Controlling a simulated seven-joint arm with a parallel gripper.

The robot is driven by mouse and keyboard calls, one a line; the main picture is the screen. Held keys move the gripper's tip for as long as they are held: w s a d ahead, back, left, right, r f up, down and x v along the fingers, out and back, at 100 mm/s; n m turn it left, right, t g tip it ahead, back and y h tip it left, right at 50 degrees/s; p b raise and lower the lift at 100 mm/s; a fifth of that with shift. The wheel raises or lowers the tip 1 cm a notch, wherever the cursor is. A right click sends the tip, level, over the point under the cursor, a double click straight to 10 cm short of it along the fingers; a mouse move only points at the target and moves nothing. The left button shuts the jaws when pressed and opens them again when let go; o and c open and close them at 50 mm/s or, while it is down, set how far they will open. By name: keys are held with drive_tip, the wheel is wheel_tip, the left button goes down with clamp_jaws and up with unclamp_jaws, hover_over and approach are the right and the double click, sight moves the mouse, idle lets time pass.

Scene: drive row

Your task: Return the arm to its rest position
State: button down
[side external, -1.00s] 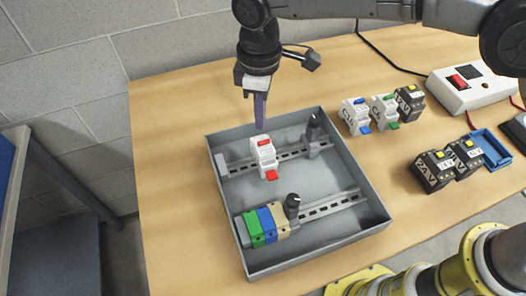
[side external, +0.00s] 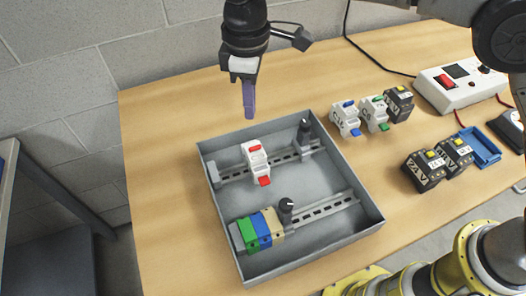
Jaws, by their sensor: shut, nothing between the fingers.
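My gripper (side external: 249,98) hangs above the back part of the grey tray, pointing down, with its purple-grey fingers together and nothing between them. The grey tray (side external: 375,207) lies on the wooden table. Below and apart from my gripper, a white module with red parts (side external: 256,161) sits on the tray's back rail (side external: 233,175). Green (side external: 244,236), blue (side external: 261,228) and beige (side external: 274,222) blocks sit side by side on the front rail (side external: 330,207). Most of my arm is cut off at the top of the picture.
Several white and black modules (side external: 345,118) stand right of the tray. Two black modules (side external: 425,170) stand by a blue holder (side external: 482,148). A white box with a red switch (side external: 458,88) is at the back right. The table (side external: 165,170) left of the tray is clear.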

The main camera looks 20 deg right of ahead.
drive_tip(key=w+d+r+m+t+y, duration=0.1)
drive_tip(key=d+r+m+t, duration=0.1)
drive_tip(key=d+r, duration=1)
drive_tip(key=s+d+r+m+t, duration=0.1)
drive_tip(key=s+d+r+m, duration=0.2)
drive_tip(key=d, duration=0.4)
drive_tip(key=s+d+r+m+t, duration=0.1)
drive_tip(key=s+d+r, duration=0.25)
drive_tip(key=d, duration=0.35)
drive_tip(key=s+d+f+m+t, duration=0.1)
drive_tip(key=s+d+f+m, duration=0.25)
drive_tip(key=s+d, duration=0.65)
drive_tip(key=s+f+m+h, duration=0.1)
drive_tip(key=s+f+m, duration=0.1)
drive_tip(key=s+f, duration=0.7)
drive_tip(key=shift+s+f+t, duration=0.15)
drive_tip(key=shift+f+t, duration=0.15)
drive_tip(key=shift+f, duration=0.35)
